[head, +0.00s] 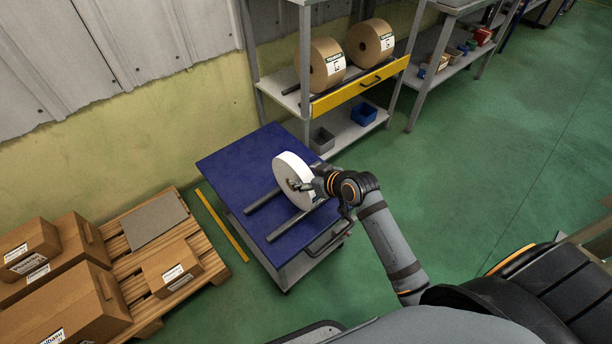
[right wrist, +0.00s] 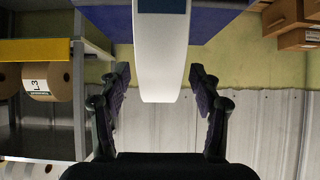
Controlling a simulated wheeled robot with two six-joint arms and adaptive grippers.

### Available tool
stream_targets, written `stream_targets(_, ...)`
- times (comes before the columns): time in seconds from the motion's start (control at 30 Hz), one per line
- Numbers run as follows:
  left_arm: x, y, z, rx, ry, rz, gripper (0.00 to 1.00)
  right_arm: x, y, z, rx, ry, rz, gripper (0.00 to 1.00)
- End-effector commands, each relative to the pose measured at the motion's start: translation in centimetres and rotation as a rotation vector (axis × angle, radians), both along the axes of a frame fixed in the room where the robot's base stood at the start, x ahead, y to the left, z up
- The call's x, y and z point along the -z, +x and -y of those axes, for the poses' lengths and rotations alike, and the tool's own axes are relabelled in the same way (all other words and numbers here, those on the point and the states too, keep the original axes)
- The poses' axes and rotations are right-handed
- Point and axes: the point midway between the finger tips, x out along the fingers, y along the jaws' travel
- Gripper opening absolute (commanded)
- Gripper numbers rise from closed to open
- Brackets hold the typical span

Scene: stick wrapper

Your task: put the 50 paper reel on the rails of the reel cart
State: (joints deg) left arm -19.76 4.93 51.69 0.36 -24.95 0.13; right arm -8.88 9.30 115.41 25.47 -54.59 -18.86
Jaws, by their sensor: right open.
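The white paper reel (head: 292,178) stands upright on the two dark rails (head: 287,221) of the blue-topped reel cart (head: 234,160). My right gripper (head: 306,186) is at the reel's right side in the head view. In the right wrist view the white reel (right wrist: 162,60) lies between the two fingers of the right gripper (right wrist: 158,90), with a gap on each side. The right gripper is open. Part of the reel's near side is hidden behind the gripper. A number on the reel cannot be read. My left gripper is not in view.
A shelf with a yellow front bar (head: 340,95) holds two brown reels (head: 369,42) behind the cart. A blue bin (head: 364,114) sits on its lower level. A wooden pallet (head: 175,228) with cartons (head: 172,268) stands left of the cart. Green floor is clear at right.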

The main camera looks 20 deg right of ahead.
Motion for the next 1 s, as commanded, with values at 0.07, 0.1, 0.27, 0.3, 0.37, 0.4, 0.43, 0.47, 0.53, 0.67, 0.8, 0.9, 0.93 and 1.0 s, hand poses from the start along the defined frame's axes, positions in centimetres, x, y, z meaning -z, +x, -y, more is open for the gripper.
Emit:
stream_targets(0.07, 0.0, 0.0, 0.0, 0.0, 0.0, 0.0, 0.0, 0.0, -0.2, 0.1, 0.0, -0.002, -0.001, 0.64)
stream_targets(0.1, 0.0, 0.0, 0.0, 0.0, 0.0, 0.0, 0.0, -0.3, -0.5, 0.3, 0.0, -0.002, 0.0, 0.64)
stream_targets(0.27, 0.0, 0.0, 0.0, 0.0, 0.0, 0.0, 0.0, -2.1, -2.7, 1.2, -0.002, -0.009, 0.003, 0.64)
stream_targets(0.3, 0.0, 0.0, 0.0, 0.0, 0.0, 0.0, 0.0, -2.6, -3.3, 1.4, -0.003, -0.008, 0.004, 0.64)
stream_targets(0.37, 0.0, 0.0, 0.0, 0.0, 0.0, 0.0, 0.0, -3.2, -4.2, 1.6, -0.005, -0.007, 0.004, 0.64)
stream_targets(0.4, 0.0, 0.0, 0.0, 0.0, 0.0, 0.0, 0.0, -3.5, -4.5, 1.8, -0.002, -0.007, 0.004, 0.64)
stream_targets(0.43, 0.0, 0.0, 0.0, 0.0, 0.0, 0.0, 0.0, -3.7, -4.7, 1.9, -0.001, -0.007, 0.004, 0.64)
stream_targets(0.47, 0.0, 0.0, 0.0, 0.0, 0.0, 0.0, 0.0, -3.9, -4.9, 2.0, 0.0, -0.006, 0.004, 0.64)
stream_targets(0.53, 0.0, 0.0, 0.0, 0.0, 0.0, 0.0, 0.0, -4.2, -5.3, 2.1, 0.0, -0.004, 0.005, 0.64)
stream_targets(0.67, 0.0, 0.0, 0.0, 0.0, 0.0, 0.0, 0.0, -4.6, -5.6, 2.1, -0.001, 0.001, 0.006, 0.64)
stream_targets(0.8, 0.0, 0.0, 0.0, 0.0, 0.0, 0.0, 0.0, -4.6, -5.6, 2.1, 0.0, 0.002, 0.006, 0.64)
stream_targets(0.9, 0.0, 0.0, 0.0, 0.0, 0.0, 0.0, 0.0, -4.6, -5.6, 2.1, 0.0, 0.002, 0.006, 0.64)
stream_targets(0.93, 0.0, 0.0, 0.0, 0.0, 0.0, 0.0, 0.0, -4.6, -5.6, 2.1, 0.0, 0.002, 0.006, 0.64)
stream_targets(1.0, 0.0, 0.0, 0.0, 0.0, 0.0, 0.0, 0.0, -4.6, -5.6, 2.1, 0.0, 0.002, 0.006, 0.64)
